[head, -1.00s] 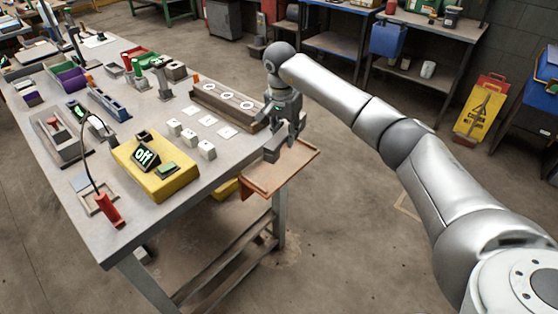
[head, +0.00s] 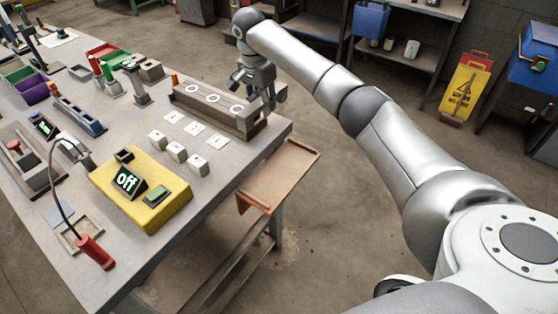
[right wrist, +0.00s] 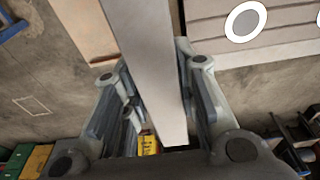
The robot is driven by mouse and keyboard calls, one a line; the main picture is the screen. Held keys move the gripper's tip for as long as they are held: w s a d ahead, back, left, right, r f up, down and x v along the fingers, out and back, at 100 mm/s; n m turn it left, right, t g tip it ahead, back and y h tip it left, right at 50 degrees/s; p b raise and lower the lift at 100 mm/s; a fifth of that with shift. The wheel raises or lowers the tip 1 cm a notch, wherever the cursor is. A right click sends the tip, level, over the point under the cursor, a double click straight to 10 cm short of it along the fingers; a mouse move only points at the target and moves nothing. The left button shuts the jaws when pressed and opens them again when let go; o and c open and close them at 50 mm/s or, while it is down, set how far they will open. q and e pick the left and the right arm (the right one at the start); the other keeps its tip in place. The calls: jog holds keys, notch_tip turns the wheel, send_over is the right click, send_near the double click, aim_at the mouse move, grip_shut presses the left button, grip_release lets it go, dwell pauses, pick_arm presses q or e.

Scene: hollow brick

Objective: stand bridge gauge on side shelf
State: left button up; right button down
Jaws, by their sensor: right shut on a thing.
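My right gripper (head: 268,100) hangs at the right end of the brown block with round white marks, above the table edge. It is shut on a long plain grey bar (right wrist: 150,70), which I take to be the bridge gauge. In the right wrist view the bar runs between the two fingers and out of the top of the picture. In the head view the fingers largely hide it. The side shelf (head: 282,172), a brown-orange tray, is fixed at the table's right edge, below and in front of the gripper. It looks empty. My left gripper is not in view.
The brown marked block (head: 190,99) lies beside the gripper. White cubes (head: 176,151) and white cards (head: 195,128) lie in front of it. A yellow box (head: 140,190) reading "off" stands nearer. Floor right of the shelf is clear.

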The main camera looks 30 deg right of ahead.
jog(key=s, duration=0.1)
jog(key=s+f, duration=0.1)
jog(key=s+p, duration=0.1)
jog(key=shift+s+a+f, duration=0.2)
jog(key=shift+a+f, duration=0.05)
jog(key=shift+f, duration=0.1)
jog(key=s+f, duration=0.2)
jog(key=s+f+p, duration=0.1)
jog(key=s+f, duration=0.1)
jog(key=s+a+f+p, duration=0.1)
jog(key=s+f, duration=0.1)
jog(key=s, duration=0.1)
jog(key=shift+s+f+p, duration=0.35)
jog(key=shift+f, duration=0.05)
jog(key=shift+s+a+f, duration=0.1)
jog(key=shift+s+f, duration=0.2)
notch_tip(320, 180, down, 2)
jog(key=shift+f+p, duration=0.15)
jog(key=shift+p, duration=0.45)
jog(key=shift+w+f, duration=0.1)
jog(key=shift+f, duration=0.2)
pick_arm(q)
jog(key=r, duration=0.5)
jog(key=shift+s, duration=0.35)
